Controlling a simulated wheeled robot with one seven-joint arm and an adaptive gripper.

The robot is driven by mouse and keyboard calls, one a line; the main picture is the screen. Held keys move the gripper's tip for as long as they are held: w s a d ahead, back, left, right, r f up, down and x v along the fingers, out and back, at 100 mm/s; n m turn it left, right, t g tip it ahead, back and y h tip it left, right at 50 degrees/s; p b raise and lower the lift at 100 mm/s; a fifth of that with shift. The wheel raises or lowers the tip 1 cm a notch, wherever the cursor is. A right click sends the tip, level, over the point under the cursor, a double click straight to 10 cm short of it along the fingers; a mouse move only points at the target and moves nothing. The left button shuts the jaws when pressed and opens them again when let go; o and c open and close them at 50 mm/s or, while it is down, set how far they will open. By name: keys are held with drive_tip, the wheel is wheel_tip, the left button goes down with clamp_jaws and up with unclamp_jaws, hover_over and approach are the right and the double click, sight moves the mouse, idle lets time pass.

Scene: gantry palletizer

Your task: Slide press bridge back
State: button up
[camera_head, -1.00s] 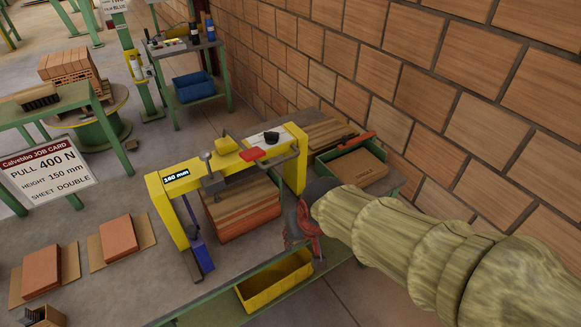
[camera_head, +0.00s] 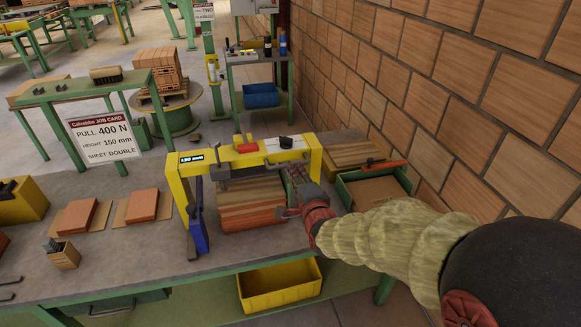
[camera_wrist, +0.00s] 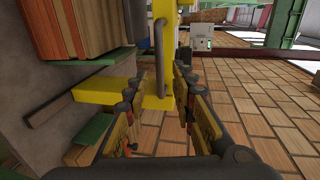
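The yellow press bridge (camera_head: 245,159) stands over a stack of reddish-brown sheets (camera_head: 250,205) on the grey bench. It carries a small lit display, a red block and a grey clamp part on its beam. My gripper (camera_head: 290,207) is low beside the bridge's right post, at the right side of the stack. In the wrist view, the fingers of my gripper (camera_wrist: 160,95) are apart, one on each side of a grey bar handle (camera_wrist: 158,50) on the yellow frame. I cannot tell whether the fingers touch the handle.
A green tray (camera_head: 375,187) stands right of the bridge, near the brick wall. A yellow bin (camera_head: 280,284) sits below the bench's front edge. Brown pads (camera_head: 78,216) and a small wooden box (camera_head: 64,256) lie to the left. A job card (camera_head: 103,135) stands behind.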

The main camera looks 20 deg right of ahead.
drive_tip(key=b+x, duration=0.1)
drive_tip(key=x, duration=0.6)
drive_tip(key=shift+w+b, duration=0.3)
drive_tip(key=shift+w, duration=0.05)
drive_tip(key=c, duration=0.3)
clamp_jaws()
drive_tip(key=shift+f, duration=0.1)
